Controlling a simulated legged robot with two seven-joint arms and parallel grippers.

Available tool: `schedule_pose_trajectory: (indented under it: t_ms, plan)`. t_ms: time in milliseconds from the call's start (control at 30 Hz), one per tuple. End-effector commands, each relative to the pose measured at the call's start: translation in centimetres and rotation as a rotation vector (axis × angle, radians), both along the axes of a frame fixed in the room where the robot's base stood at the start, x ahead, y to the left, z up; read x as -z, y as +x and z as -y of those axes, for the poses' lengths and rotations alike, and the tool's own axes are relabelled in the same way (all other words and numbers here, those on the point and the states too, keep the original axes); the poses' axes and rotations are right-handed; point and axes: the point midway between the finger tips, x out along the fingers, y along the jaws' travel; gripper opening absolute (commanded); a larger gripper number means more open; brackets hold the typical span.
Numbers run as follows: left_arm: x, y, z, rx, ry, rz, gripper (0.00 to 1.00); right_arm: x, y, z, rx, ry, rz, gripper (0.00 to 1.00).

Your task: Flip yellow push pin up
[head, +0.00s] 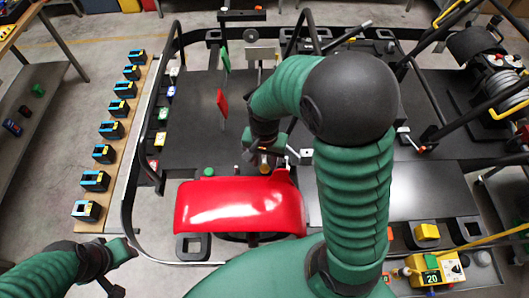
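A small yellow-orange piece (264,168), possibly the yellow push pin, shows just behind the red seat-like panel, right by my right gripper. My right gripper (266,156) reaches down over it from the large green arm. Its fingers are small and partly hidden, so I cannot tell whether they touch or hold the piece. The piece's tilt is not clear either. My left gripper (122,268) is at the lower left, with its fingers apart and empty, beside the kart's curved black bumper rail.
A glossy red panel (240,205) lies in front of my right gripper. A green knob (208,172) and thin upright levers with a red plate (222,103) stand nearby. A wooden shelf (120,150) with several black-and-blue boxes runs along the left. A yellow box (435,268) sits lower right.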

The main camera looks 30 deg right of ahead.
Motion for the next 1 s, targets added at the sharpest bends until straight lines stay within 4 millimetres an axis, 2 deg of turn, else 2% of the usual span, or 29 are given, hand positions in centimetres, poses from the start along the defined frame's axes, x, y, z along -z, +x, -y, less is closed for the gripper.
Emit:
schedule_pose_trajectory:
  t_ms: [167,400,600,767,1000]
  plan:
    - [0.6,0.0,0.0,0.000,0.000,0.000,0.36,-3.3,0.2,0.0,0.000,0.000,0.008,0.37]
    - [1.5,0.0,0.0,0.000,0.000,0.000,0.36,-10.4,0.2,0.0,0.000,-0.001,0.011,0.37]
    - [2.0,0.0,0.0,0.000,0.000,0.000,0.36,-14.9,0.2,0.0,0.000,-0.001,0.005,0.37]
    - [2.1,0.0,0.0,0.000,0.000,0.000,0.36,-16.3,0.1,0.0,0.000,-0.001,0.001,0.37]
    - [2.1,0.0,0.0,0.000,0.000,0.000,0.36,-16.4,0.1,0.0,0.000,-0.001,0.001,0.37]
